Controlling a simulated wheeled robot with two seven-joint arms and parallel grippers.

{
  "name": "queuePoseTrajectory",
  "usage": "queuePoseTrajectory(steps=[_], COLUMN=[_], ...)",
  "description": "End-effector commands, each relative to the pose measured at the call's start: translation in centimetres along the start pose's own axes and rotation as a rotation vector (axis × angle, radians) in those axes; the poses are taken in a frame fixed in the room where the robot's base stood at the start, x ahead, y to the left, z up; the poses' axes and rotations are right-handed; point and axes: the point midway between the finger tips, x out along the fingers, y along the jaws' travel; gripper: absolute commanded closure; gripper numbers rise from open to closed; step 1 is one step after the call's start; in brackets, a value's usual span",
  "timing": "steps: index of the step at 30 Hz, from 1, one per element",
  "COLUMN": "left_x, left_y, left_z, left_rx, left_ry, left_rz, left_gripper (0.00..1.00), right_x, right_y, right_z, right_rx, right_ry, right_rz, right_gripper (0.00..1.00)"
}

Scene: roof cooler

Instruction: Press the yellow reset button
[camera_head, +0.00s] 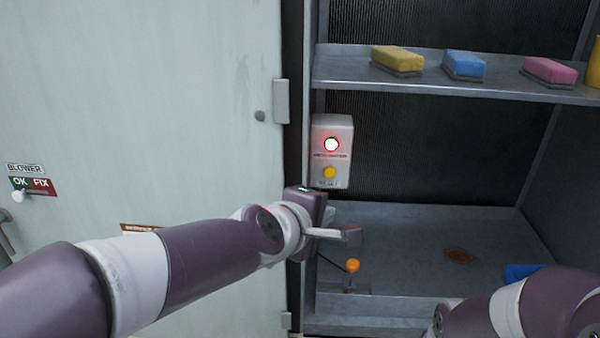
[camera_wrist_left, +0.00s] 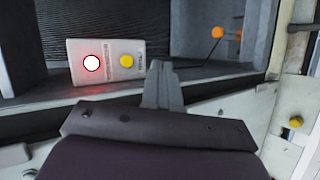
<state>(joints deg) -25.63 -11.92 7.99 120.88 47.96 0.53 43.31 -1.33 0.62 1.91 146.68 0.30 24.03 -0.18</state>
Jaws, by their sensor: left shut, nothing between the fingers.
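The yellow reset button (camera_head: 329,172) sits low on a pale switch box (camera_head: 340,135) on the cabinet's left side, with a lit red lamp (camera_head: 331,144) above it. In the left wrist view the yellow button (camera_wrist_left: 127,60) and the red lamp (camera_wrist_left: 91,63) are side by side. My left gripper (camera_head: 352,234) is shut and empty, below the box and apart from the button. In the left wrist view its fingertips (camera_wrist_left: 158,66) show just right of the button. My right arm (camera_head: 540,305) enters at the lower right; its gripper is out of view.
An orange-knobbed lever (camera_head: 352,265) stands below my left gripper. Yellow (camera_head: 398,57), blue (camera_head: 464,64) and pink (camera_head: 549,69) sponges lie on the upper shelf (camera_head: 450,88). A blue object (camera_head: 523,272) and a rusty stain (camera_head: 460,256) are on the lower shelf. A pale door (camera_head: 150,90) fills the left.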

Motion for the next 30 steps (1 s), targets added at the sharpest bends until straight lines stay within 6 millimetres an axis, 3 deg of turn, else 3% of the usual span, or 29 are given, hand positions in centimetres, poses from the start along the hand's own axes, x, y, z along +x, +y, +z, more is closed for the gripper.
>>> queuePoseTrajectory(steps=[11,30], left_x=[0.3,6.5], left_y=[-0.1,3.2], left_z=[-0.1,-3.5], left_rx=[-0.006,-0.004], left_ry=[0.000,0.000], left_rz=[-0.003,-0.005], left_gripper=[1.00,1.00], right_x=[0.1,1.8], right_y=[0.0,0.0], right_z=[0.0,0.2], right_rx=[0.000,0.000], right_ry=[0.000,0.000], right_rz=[0.000,0.000], right_gripper=[0.57,0.57])
